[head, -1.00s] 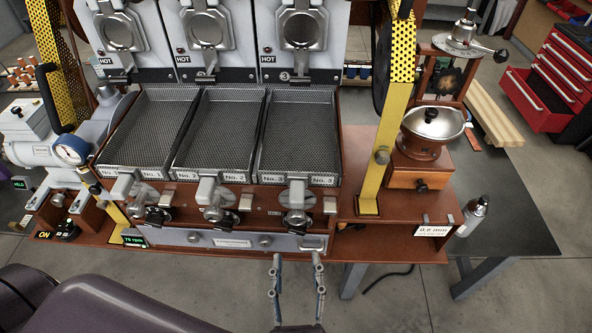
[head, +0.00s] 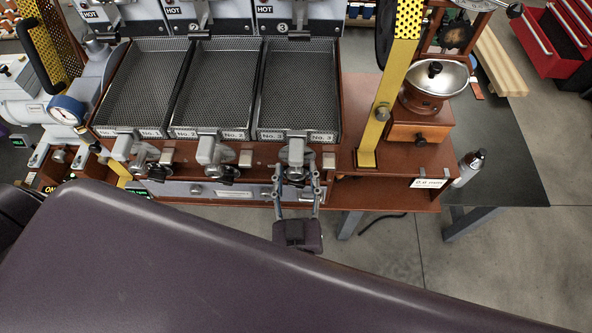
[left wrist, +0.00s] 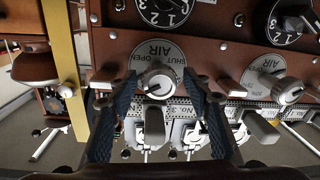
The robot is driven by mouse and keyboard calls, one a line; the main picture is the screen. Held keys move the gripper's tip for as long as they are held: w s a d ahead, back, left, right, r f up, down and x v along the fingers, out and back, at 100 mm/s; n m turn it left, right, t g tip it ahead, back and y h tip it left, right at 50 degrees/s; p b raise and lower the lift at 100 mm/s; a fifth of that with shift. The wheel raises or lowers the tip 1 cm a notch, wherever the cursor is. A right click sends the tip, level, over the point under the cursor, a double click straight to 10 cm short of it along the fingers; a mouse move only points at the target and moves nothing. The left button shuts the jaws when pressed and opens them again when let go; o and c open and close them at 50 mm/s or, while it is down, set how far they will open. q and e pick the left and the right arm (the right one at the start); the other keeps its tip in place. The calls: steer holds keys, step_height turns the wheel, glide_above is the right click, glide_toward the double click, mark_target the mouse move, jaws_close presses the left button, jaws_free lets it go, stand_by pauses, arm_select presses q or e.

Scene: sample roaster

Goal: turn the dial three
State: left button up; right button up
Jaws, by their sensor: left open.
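The third station's front, below the tray labelled No. 3 (head: 297,110), has a round knob that is mostly hidden by my gripper in the head view. In the left wrist view, which is upside down, an AIR dial (left wrist: 157,80) marked OPEN and SHUT has a silver knob with a white pointer line. My left gripper (head: 297,183) is open, with one finger on each side of this knob; the left wrist view also shows the gripper (left wrist: 161,82). Gaps show between fingers and knob. A numbered dial (left wrist: 165,8) is partly cut off at the top edge. My right gripper is out of view.
A grey lever (left wrist: 154,122) lies just below the knob between the fingers. A neighbouring AIR knob (left wrist: 287,91) is to the right. A spray bottle (head: 469,167) stands beyond.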

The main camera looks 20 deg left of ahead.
arm_select(q)
steer(key=shift+c, duration=0.3)
steer(key=c, duration=1.1)
